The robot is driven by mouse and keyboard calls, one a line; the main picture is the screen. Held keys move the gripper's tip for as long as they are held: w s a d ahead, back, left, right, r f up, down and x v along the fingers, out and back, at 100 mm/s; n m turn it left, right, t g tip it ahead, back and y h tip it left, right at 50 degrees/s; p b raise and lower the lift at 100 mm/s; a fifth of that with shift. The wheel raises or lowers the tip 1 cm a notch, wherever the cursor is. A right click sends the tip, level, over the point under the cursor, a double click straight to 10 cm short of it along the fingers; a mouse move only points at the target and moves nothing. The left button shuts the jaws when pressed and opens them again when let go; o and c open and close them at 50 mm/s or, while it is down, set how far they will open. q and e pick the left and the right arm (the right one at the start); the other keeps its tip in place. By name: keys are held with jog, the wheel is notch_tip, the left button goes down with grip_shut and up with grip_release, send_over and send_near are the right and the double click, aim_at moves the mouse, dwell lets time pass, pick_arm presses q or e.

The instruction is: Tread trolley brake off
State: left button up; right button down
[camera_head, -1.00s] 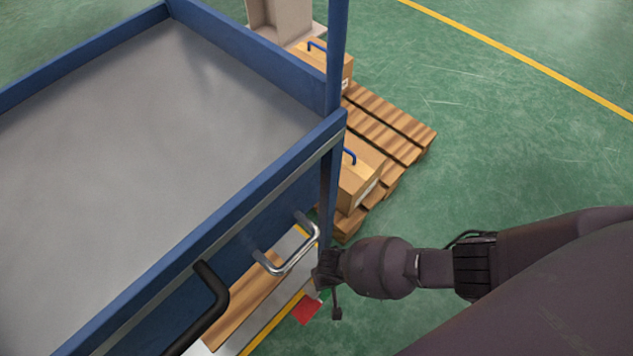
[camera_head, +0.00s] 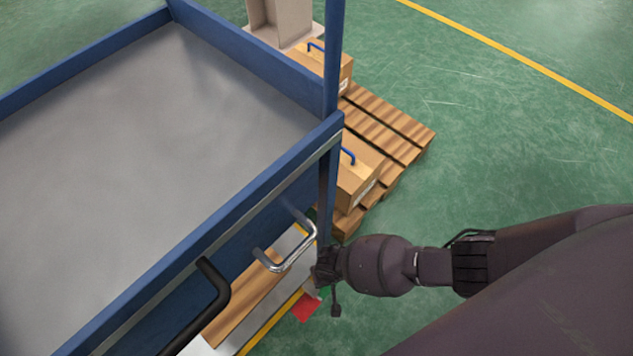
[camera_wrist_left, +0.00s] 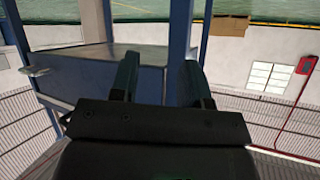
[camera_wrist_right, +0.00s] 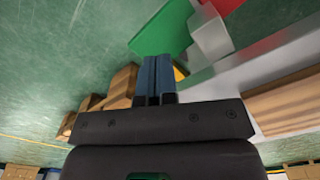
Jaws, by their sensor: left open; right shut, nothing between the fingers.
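The blue trolley (camera_head: 232,212) with a grey top tray (camera_head: 150,130) fills the left of the head view. Low at its near right corner are a red pedal (camera_head: 306,307) and a green pedal (camera_head: 325,291), mostly hidden by my gripper. In the right wrist view the green pedal (camera_wrist_right: 168,28) lies just beyond the fingertips, with the red pedal (camera_wrist_right: 222,4) beside it. My right gripper (camera_wrist_right: 157,62) is shut and empty; I cannot tell whether it touches the green pedal. My left gripper (camera_wrist_left: 158,72) is open and empty, facing a blue frame (camera_wrist_left: 180,40); it is outside the head view.
A chrome handle (camera_head: 311,236) and a black handle (camera_head: 219,288) stick out from the trolley's near side, the chrome one close to my right gripper. A wooden pallet (camera_head: 400,130) with cartons (camera_head: 358,180) stands behind the corner. Green floor to the right is clear.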

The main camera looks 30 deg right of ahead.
pick_arm(q)
jog(key=g+p, duration=0.1)
jog(key=p, duration=0.1)
jog(key=m+g+p, duration=0.1)
jog(key=p, duration=0.1)
jog(key=shift+d+r+p, duration=0.35)
jog(key=shift+p, duration=0.05)
pick_arm(e)
notch_tip(320, 180, up, 7)
jog(key=shift+f, duration=0.1)
dwell(0.5)
